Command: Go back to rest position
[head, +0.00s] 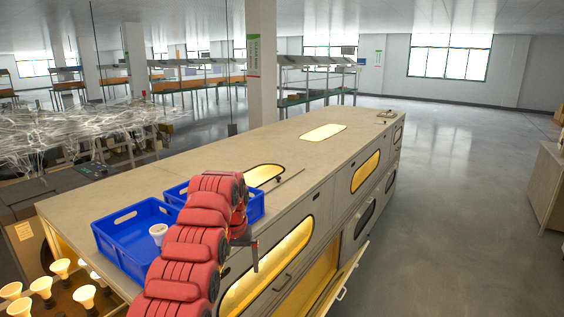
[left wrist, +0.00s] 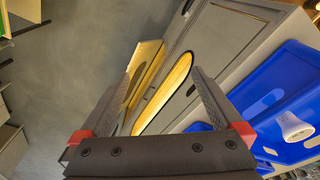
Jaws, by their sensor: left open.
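My left arm, red, reaches over the front edge of the long cabinet (head: 95,196). My left gripper (head: 254,257) hangs beside the cabinet's front, partly hidden by the arm in the head view. In the left wrist view my left gripper (left wrist: 163,82) is open, with nothing between its fingers. A blue crate (head: 120,217) stands on the near end of the cabinet top with a white bulb (head: 158,231) in it. The crate (left wrist: 262,92) and bulb (left wrist: 293,127) also show in the left wrist view. A second blue crate (head: 257,207) is mostly hidden behind the arm. My right gripper is out of view.
A cabinet door (head: 350,277) stands open at the front, below a lit yellow window (head: 268,268). Several lit bulbs (head: 41,286) stand at lower left. The floor (head: 455,200) to the right is clear up to another cabinet (head: 548,185).

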